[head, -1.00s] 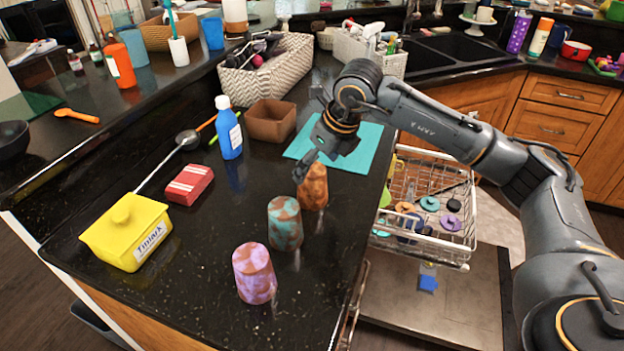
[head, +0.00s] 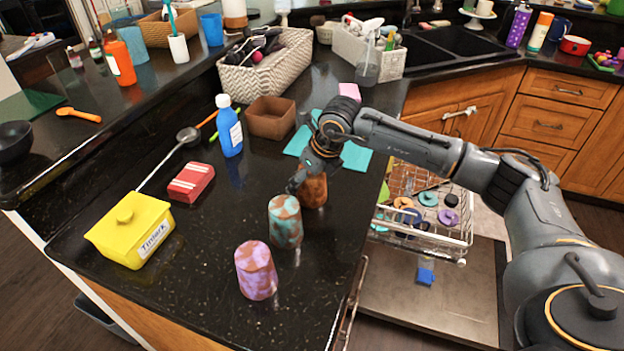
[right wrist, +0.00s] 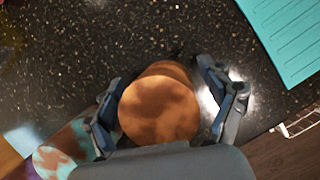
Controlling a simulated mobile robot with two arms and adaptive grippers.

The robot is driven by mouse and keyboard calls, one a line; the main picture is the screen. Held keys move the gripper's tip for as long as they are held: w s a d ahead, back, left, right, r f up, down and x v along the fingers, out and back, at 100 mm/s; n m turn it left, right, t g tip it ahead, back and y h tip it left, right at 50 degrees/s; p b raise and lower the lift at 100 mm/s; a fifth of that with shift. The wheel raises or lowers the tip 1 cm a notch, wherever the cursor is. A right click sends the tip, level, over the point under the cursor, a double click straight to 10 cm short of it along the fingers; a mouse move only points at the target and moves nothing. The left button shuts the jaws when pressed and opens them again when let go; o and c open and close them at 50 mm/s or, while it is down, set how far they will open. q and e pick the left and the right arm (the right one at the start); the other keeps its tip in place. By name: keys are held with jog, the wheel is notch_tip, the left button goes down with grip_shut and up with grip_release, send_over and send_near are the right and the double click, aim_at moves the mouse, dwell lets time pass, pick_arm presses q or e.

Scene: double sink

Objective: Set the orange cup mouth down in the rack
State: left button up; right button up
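The orange cup (head: 314,191), mottled orange and brown, stands on the black counter near its right edge, closed end up. In the right wrist view the cup (right wrist: 158,108) lies between the two fingers. My right gripper (head: 304,181) reaches down at the cup from above; its fingers (right wrist: 168,105) are spread on either side, with a visible gap at the right finger. Whether the left finger touches the cup is unclear. The wire rack (head: 432,238) is pulled out below the counter's right side, holding several small coloured round items. My left gripper is not in view.
A teal-brown cup (head: 285,222) and a purple cup (head: 256,270) stand nearer the front. A teal mat (head: 356,157) and a brown box (head: 270,118) lie behind. A blue bottle (head: 229,128), red box (head: 190,182) and yellow tub (head: 128,235) are left. The counter edge separates cup and rack.

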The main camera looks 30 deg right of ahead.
jog(key=c, duration=0.9)
jog(key=shift+o, duration=0.2)
jog(key=shift+r, duration=0.15)
